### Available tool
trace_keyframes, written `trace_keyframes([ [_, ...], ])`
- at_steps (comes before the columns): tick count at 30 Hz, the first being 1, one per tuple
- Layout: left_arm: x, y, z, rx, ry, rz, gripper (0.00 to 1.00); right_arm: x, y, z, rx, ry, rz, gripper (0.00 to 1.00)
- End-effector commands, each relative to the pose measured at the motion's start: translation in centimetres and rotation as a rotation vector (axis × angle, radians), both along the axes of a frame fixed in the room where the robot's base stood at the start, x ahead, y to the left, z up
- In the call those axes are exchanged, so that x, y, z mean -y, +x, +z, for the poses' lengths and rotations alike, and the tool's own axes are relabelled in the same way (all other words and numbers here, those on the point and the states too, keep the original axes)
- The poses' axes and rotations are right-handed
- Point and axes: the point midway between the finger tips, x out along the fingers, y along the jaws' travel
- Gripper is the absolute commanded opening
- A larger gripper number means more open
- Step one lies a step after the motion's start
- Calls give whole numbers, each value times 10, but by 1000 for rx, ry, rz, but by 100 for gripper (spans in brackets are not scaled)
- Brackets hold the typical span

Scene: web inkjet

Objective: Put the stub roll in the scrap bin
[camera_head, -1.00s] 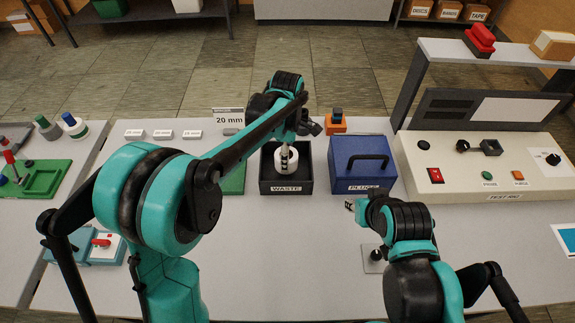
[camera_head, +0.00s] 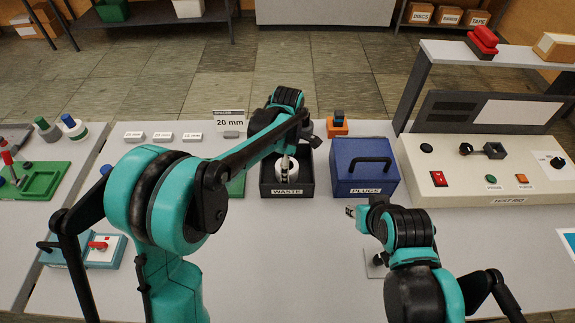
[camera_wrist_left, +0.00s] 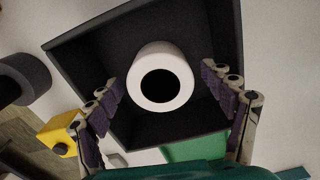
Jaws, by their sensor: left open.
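The white stub roll (camera_head: 292,166) is inside the black scrap bin labelled WASTE (camera_head: 311,174). In the left wrist view the roll (camera_wrist_left: 161,77) shows its dark core end-on, with the walls of the bin (camera_wrist_left: 215,25) around it. My left gripper (camera_wrist_left: 170,108) is open, with one finger on each side of the roll and a visible gap to each. In the head view the left gripper (camera_head: 287,168) is over the bin and partly covers the roll. My right gripper (camera_head: 350,211) is in front of the blue box, its jaw state too small to tell.
A blue PLUGS box (camera_head: 362,168) with a black handle stands right of the bin. An orange block (camera_head: 337,127) is behind them. The test rig (camera_head: 480,170) fills the right side. A green tray (camera_head: 40,180) is at left. Bare table lies in front of the bin.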

Motion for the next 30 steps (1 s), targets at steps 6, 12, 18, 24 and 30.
trace_keyframes([
  [6, 0, 0, 14, 0, 0, 0, 82, 0, 0, 7, 0, 0, 0, 32],
  [12, 0, 0, 58, 0, 0, 0, 82, 0, 0, 23, 0, 0, 0, 32],
  [18, 0, 0, 99, 0, 0, 0, 82, 0, 0, 37, 0, 0, 0, 32],
  [24, 0, 0, 120, 0, 0, 0, 82, 0, 0, 42, 0, 0, 0, 32],
  [30, -1, -1, 124, 1, 0, -3, 82, 0, 0, 43, 0, 0, 0, 32],
])
